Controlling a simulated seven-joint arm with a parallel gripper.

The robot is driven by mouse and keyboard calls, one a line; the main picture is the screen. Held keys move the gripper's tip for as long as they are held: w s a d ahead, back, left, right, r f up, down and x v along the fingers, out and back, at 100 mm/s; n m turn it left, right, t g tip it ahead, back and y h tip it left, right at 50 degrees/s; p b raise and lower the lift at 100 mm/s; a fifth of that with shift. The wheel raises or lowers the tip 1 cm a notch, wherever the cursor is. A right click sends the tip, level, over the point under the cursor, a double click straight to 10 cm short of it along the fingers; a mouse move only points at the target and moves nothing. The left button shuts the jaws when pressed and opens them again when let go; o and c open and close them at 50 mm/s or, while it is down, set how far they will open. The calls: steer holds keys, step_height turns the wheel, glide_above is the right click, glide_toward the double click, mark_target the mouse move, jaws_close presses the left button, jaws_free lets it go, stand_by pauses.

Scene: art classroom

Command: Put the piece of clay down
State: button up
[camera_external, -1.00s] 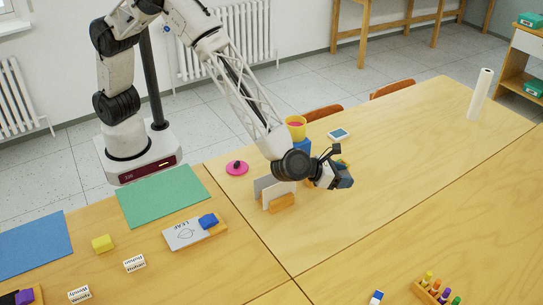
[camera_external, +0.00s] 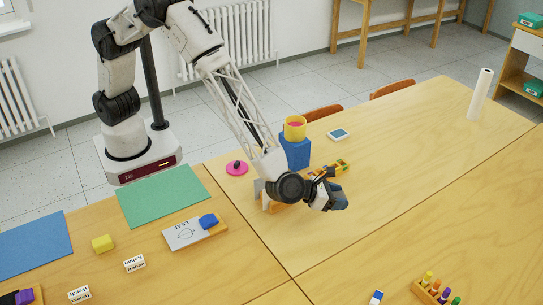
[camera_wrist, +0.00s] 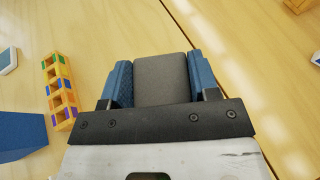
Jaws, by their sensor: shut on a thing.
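My gripper (camera_external: 334,196) hangs over the near middle of the large wooden table (camera_external: 400,180) in the external view. In the wrist view its two blue fingers (camera_wrist: 162,80) are shut on a grey, block-shaped piece of clay (camera_wrist: 162,72). The clay sits between the fingers, with a finger on each side. Bare wood shows beyond it. In the external view the clay cannot be clearly told apart from the fingers, and I cannot tell whether it touches the table.
A wooden rack with coloured parts (camera_wrist: 60,92) lies left of the fingers in the wrist view. The table right of my gripper is clear.

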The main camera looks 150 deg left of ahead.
glide_above(333, 227)
steer(key=shift+a+f, duration=0.1)
steer(key=shift+f, duration=3)
steer(key=shift+f, duration=0.1)
steer(key=shift+f, duration=1.8)
steer(key=shift+f, duration=0.1)
steer(key=o, duration=1)
steer(key=shift+s+d+r, duration=0.2)
steer(key=shift+d+r, duration=0.15)
steer(key=shift+d, duration=0.2)
steer(key=v, duration=1)
steer(key=shift+s+d+r, duration=0.1)
steer(key=shift+s+d, duration=0.05)
steer(key=shift+d, duration=0.2)
steer(key=shift+r, duration=0.1)
